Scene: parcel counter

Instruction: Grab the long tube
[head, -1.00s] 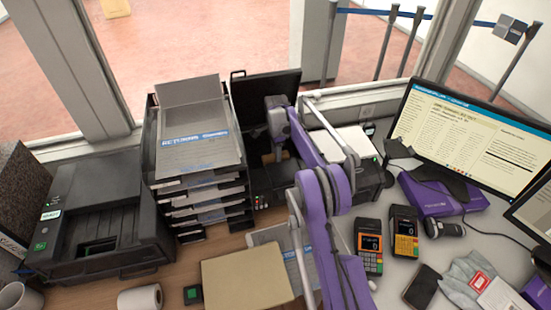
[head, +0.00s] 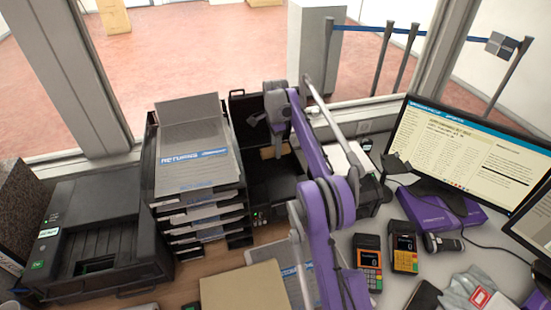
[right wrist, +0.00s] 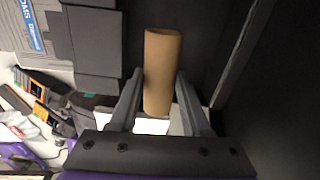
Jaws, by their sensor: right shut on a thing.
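The long tube (right wrist: 162,72) is a plain brown cardboard cylinder in the right wrist view. My right gripper (right wrist: 160,76) is shut on it, with one finger on each side, and the tube sticks out past the fingertips. In the head view my right gripper (head: 277,128) is in front of the black open box behind the counter items. A small brown patch of the tube (head: 269,152) shows below it; the rest is hidden by the gripper and the dark surroundings. My left gripper is in neither view.
A stack of black trays (head: 200,207) with a grey returns folder (head: 195,155) stands close left of my right arm. A black printer (head: 95,240) is farther left. Card terminals (head: 368,258), a purple box (head: 440,208) and a monitor (head: 470,140) are on the right.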

